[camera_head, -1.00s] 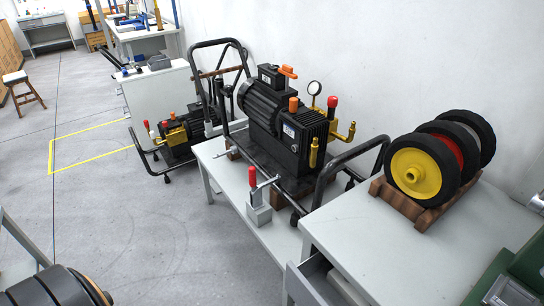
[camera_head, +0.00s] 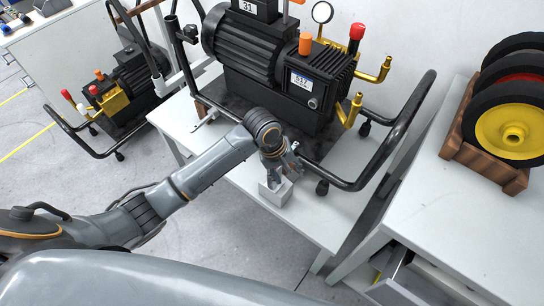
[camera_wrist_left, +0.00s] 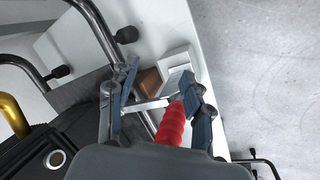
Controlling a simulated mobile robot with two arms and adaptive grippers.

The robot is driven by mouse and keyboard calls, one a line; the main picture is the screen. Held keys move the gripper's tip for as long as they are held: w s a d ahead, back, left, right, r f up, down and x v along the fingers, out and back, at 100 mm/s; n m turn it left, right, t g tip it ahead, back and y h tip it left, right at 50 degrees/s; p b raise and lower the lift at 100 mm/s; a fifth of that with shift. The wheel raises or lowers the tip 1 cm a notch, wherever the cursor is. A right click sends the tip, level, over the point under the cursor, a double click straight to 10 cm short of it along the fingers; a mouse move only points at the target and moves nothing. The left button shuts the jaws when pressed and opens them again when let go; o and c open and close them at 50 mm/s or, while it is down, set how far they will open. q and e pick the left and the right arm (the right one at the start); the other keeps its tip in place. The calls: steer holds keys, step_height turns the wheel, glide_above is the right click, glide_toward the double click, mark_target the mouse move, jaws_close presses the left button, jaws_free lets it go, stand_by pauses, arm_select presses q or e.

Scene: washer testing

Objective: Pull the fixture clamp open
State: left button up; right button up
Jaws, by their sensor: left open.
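The fixture clamp has a light metal base block (camera_head: 275,192) at the front edge of the grey table, below the pump. Its red handle (camera_wrist_left: 172,125) and metal arm show in the left wrist view; the gripper hides the handle in the head view. My left gripper (camera_head: 284,168) is over the clamp. In the left wrist view its open fingers (camera_wrist_left: 160,82) lie on either side of the clamp, with the red handle between them. I cannot tell whether a finger touches it. My right gripper is not in view.
The black pump (camera_head: 270,60) in its tubular cart frame (camera_head: 395,140) stands close behind the clamp. Wheels on a wooden rack (camera_head: 480,165) sit on the right table (camera_head: 445,225). An open drawer (camera_head: 405,285) is below. Another pump (camera_head: 135,80) stands at left.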

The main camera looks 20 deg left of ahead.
arm_select(q)
steer(key=w+a+r+n+y, duration=0.1)
steer(key=r+n, duration=0.1)
steer(key=r, duration=0.3)
steer(key=w+a+r+n+g+y, duration=0.1)
steer(key=a+r, duration=0.1)
steer(key=r, duration=0.2)
steer(key=w+a+r+n+b, duration=0.1)
steer(key=r+n, duration=0.1)
steer(key=r, duration=0.3)
steer(key=shift+a+r+n+g+y, duration=0.25)
steer(key=shift+r+n+g+y, duration=0.05)
steer(key=shift+r+y, duration=0.1)
steer(key=shift+a+r, duration=0.25)
steer(key=shift+s+a+n, duration=0.1)
steer(key=shift+n, duration=0.2)
step_height(320, 180, down, 12)
steer(key=shift+f+b, duration=0.3)
steer(key=shift+f, duration=0.4)
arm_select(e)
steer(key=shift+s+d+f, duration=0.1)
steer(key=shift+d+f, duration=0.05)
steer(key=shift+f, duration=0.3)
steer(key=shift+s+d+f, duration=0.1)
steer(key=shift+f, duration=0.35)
arm_select(q)
steer(key=shift+c, duration=0.4)
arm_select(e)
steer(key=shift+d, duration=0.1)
